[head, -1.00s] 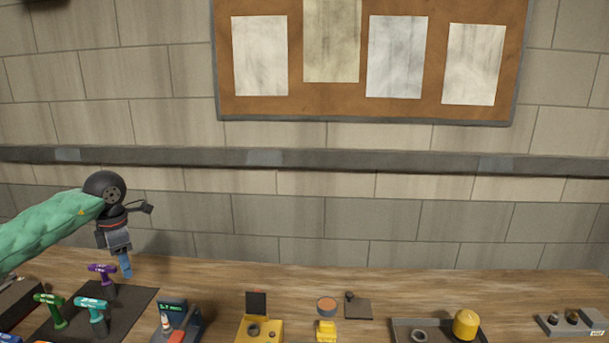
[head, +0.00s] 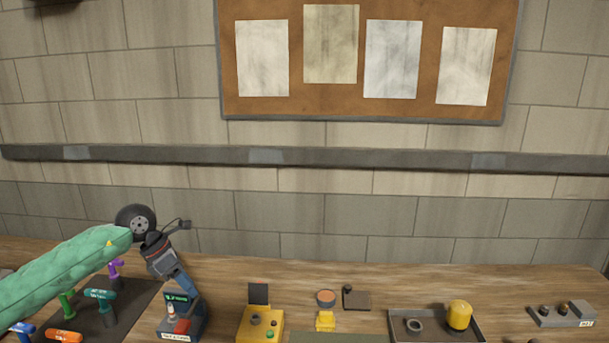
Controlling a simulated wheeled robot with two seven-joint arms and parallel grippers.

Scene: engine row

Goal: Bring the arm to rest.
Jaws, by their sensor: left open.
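My left arm (head: 60,275), in a green sleeve, comes in from the left over the bench. My left gripper (head: 185,287) is tilted down to the right, with its blue fingers just above or behind the small tester with a green screen (head: 178,298). I cannot tell whether they touch. The gripper is open and I see nothing held in it. My right gripper is not in view.
A yellow box (head: 258,325), a grey tray (head: 398,323) with a yellow cylinder (head: 459,315), and a grey block (head: 561,317) are farther right. Bare wood lies behind them.

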